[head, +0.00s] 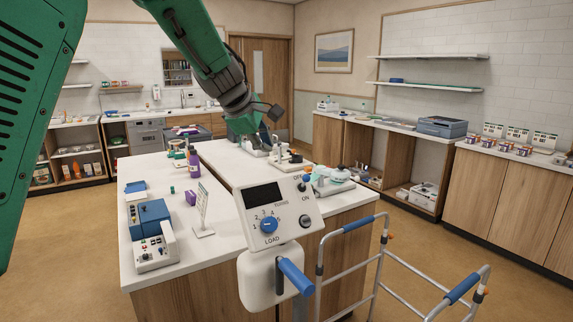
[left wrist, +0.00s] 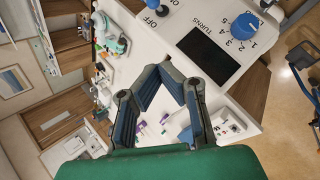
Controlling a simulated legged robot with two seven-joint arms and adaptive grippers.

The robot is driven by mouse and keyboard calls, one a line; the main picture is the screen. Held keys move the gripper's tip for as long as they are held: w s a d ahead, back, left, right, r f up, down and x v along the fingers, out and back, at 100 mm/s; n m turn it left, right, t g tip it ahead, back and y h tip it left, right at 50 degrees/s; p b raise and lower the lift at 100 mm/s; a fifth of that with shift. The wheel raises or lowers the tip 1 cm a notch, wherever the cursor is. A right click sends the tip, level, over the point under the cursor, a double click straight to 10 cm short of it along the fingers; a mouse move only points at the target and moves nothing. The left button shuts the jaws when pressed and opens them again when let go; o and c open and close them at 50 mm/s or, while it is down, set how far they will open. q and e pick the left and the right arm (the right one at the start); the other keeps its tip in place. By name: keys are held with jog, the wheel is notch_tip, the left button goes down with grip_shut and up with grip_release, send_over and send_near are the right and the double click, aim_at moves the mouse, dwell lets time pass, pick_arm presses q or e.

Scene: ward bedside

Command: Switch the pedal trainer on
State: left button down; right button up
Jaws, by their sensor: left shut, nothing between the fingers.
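The pedal trainer's white console (head: 276,212) faces me in the front middle of the head view. It has a dark, blank display (head: 262,195), a blue LOAD dial (head: 268,225), a round grey button (head: 305,221) and a small toggle switch (head: 303,185) between the OFF and ON labels. The switch tip appears to sit by OFF. My left gripper (head: 264,138) is beyond and above the console, apart from it. In the left wrist view, its fingers (left wrist: 162,72) are shut and empty, with the console's display (left wrist: 208,54) beyond them. My right gripper is not in view.
A blue handle (head: 295,277) juts from the trainer's front. A walker frame (head: 375,255) stands at the right. The white table (head: 165,222) behind holds a blue-and-white device (head: 152,232), a sign stand (head: 203,212) and bottles. Shelves and cabinets line the walls.

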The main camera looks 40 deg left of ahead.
aim_at(305, 181)
pick_arm(q)
jog(key=x, duration=0.3)
jog(key=p+x, duration=0.1)
jog(key=x, duration=0.5)
jog(key=shift+w+d+f+p, duration=0.2)
jog(key=shift+w+d+p, duration=0.1)
jog(key=shift+d+p, duration=0.1)
jog(key=shift+w+d+f+p, duration=0.25)
jog(key=shift+w+f, duration=0.05)
jog(key=shift+w, duration=0.15)
jog(key=shift+w+d+f+p, duration=0.2)
jog(key=shift+w+f+p, duration=0.1)
jog(key=shift+w, duration=0.1)
jog(key=shift+w+d+f, duration=0.3)
jog(key=shift+w+d, duration=0.05)
jog(key=shift+d, duration=0.5)
jog(key=shift+w, duration=0.1)
